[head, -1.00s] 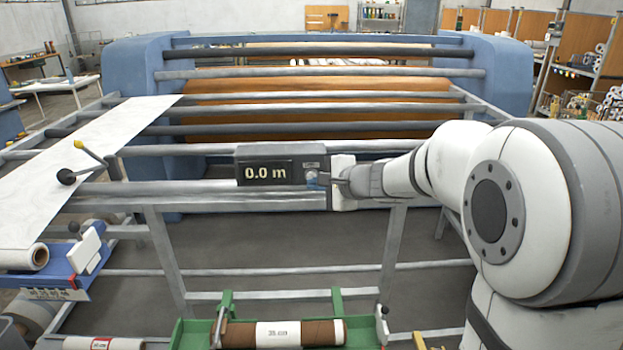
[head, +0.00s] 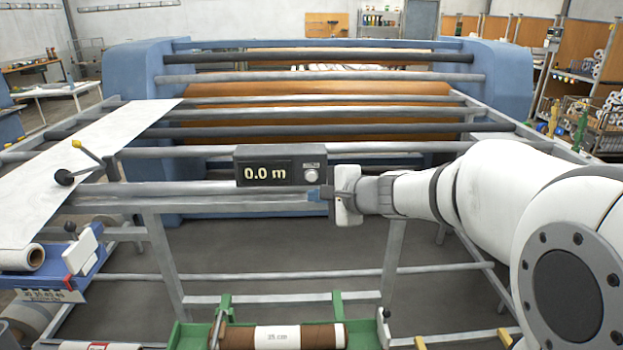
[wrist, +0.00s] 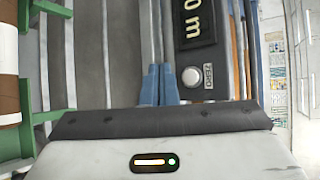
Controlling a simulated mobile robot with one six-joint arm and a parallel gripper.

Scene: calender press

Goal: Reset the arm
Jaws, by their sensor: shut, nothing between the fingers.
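My gripper (head: 318,194) is at the lower right of the dark counter box (head: 266,173), in front of the frame rail. Its two blue fingertips are together and empty, and they show side by side in the wrist view (wrist: 159,84). The counter display reads 0.0 m. Its round grey button (head: 311,175) is uncovered, just above the fingertips. In the wrist view the button (wrist: 192,77), labelled ZERO, lies to the right of the fingers, apart from them in the picture. My white arm reaches in from the right.
A white sheet (head: 100,150) runs over the rails at left, beside a lever with a yellow knob (head: 77,144). A green cradle (head: 190,335) holds a brown roll (head: 330,335) at the front. Metal rails (head: 330,130) cross behind the counter. Open floor shows below the frame.

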